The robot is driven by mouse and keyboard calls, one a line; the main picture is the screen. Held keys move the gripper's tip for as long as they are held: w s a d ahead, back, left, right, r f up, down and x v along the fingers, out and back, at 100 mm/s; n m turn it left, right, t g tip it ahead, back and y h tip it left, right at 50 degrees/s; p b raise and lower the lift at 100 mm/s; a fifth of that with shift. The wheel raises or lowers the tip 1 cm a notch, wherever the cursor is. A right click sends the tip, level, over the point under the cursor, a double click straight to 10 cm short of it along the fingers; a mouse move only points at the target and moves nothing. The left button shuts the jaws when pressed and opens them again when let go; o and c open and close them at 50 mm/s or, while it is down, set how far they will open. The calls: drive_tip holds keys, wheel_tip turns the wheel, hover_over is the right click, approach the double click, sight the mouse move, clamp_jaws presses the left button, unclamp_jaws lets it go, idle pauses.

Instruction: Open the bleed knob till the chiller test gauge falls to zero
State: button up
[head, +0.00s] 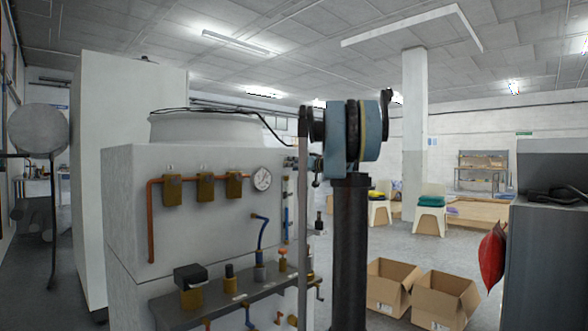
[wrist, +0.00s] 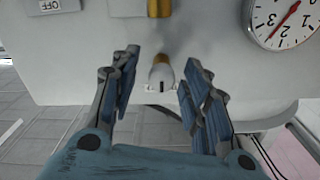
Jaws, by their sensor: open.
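A small white knob (wrist: 161,77) with a dark mark on its face sits on a brass stem against the grey panel in the wrist view. I take it to be the bleed knob. My gripper (wrist: 161,60) is open, with one blue-padded finger on each side of the knob. Gaps show between the fingers and the knob. A round white gauge (wrist: 284,22) with a red needle is at the upper right, cut off by the frame edge; I cannot read its value. In the head view, a gauge (head: 262,179) is on the machine's front, too small to read.
A grey shelf (head: 232,304) with several valves and a blue hose (head: 262,233) juts from the white machine. A copper pipe (head: 150,222) and brass valves (head: 205,186) are above it. Cardboard boxes (head: 445,299) stand on the floor to the right. An OFF label (wrist: 57,6) is on the panel.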

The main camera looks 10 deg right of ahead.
clamp_jaws()
drive_tip(key=shift+m, duration=0.3)
drive_tip(key=m, duration=2.1)
drive_tip(key=shift+d+f, duration=0.1)
drive_tip(key=shift+d, duration=0.1)
drive_tip(key=shift+m, duration=0.4)
